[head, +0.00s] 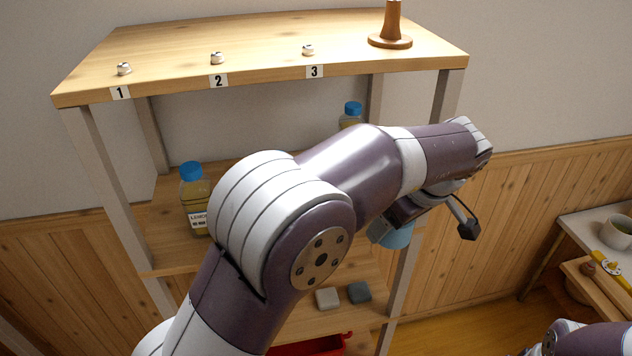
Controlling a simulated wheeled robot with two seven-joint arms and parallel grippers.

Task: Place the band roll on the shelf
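The wooden shelf unit (250,48) fills the left and middle of the head view, with lower boards beneath its top. No object shows clearly as the band roll. A pale blue rounded thing (397,237) shows partly behind my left gripper, and I cannot tell what it is. My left gripper (436,215) is in front of the unit's right side, below its top board. Its dark fingers look spread apart with nothing clearly between them. My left arm hides much of the middle boards. Only part of my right arm shows at the bottom right; its gripper is out of view.
The top board bears labels 1, 2 and 3, small metallic pieces (217,58) and a wooden stand (390,38). Blue-capped jars (193,195) and two small blocks (358,292) stand lower. A red bin (310,347) is at the bottom.

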